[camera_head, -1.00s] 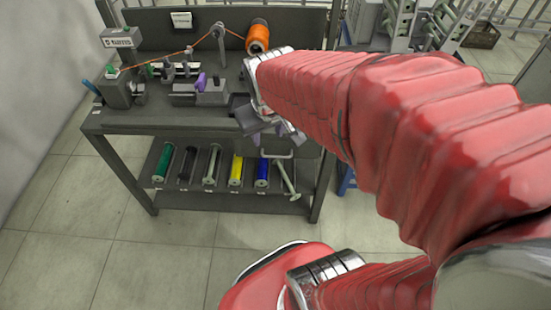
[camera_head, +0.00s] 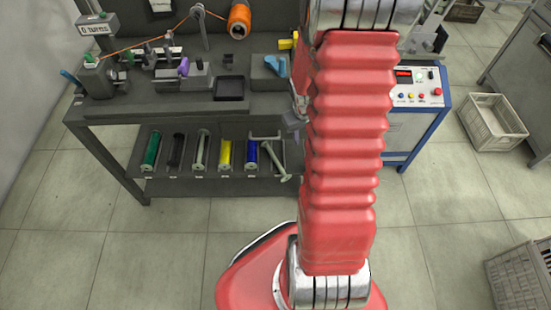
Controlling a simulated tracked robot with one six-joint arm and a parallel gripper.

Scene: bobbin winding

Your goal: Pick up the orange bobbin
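The orange bobbin (camera_head: 239,20) is at the back of the grey workbench (camera_head: 130,113), near the top edge of the view. An orange thread runs from it over a post (camera_head: 202,25) toward the left of the bench. My red arm stands upright in the picture, right of the bobbin. A small grey part of my gripper (camera_head: 292,120) shows at the arm's left edge, in front of the bench's right side, apart from the bobbin. The arm hides the rest, so its fingers cannot be made out.
Several bobbins, including a green one (camera_head: 151,151), a yellow one (camera_head: 225,153) and a blue one (camera_head: 251,153), lie on the lower shelf. A black tray (camera_head: 229,88) and a blue-handled device (camera_head: 272,67) are on the bench. A control box (camera_head: 417,87) and a pale crate (camera_head: 492,122) stand right.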

